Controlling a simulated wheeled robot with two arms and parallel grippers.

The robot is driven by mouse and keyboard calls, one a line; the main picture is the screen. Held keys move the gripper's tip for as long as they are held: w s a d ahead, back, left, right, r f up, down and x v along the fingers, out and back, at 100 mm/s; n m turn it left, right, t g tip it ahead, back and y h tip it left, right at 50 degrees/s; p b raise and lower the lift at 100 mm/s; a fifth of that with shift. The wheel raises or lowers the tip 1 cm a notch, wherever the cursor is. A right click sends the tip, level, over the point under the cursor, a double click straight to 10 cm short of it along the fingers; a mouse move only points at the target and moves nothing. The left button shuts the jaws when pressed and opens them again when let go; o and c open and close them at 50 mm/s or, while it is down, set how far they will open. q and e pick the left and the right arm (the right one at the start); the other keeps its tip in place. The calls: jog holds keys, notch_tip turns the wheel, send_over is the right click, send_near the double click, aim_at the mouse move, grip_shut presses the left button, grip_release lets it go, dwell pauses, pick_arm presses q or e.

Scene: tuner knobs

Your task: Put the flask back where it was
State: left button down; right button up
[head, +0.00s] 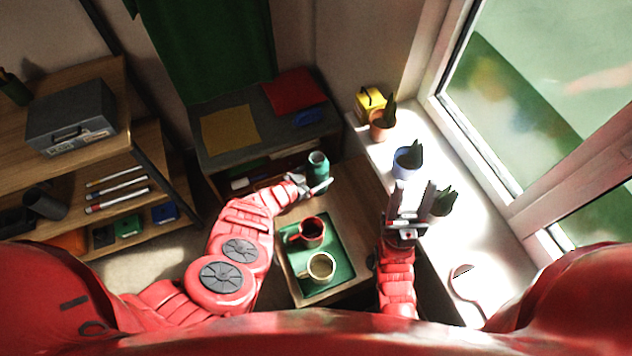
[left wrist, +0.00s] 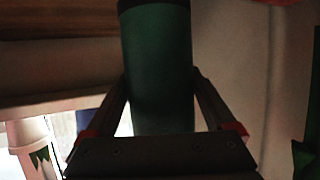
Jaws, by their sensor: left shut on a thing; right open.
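The green flask (head: 318,166) is upright in the head view, at the far end of the wooden table (head: 352,200). My left gripper (head: 318,186) is shut on it. In the left wrist view the flask (left wrist: 158,70) fills the middle, between the two fingers of the left gripper (left wrist: 162,100). I cannot tell whether the flask's base touches the table. My right gripper (head: 410,200) is open and empty, near the edge of the white window sill, beside a potted plant.
A green tray (head: 333,272) with a red mug (head: 309,232) and a pale mug (head: 321,268) is on the near table. Plants in an orange pot (head: 381,125) and a blue-white pot (head: 405,163) stand on the sill (head: 455,235). A dark cabinet (head: 262,140) stands behind.

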aim_at(316, 181)
pick_arm(q)
jog(key=shift+w+a+f, duration=0.1)
jog(key=shift+w+f, duration=0.05)
jog(key=shift+f, duration=0.6)
jog(key=shift+f+b, duration=1.45)
jog(key=shift+f, duration=0.15)
jog(key=shift+f, duration=0.15)
grip_release()
jog(key=shift+r, duration=0.2)
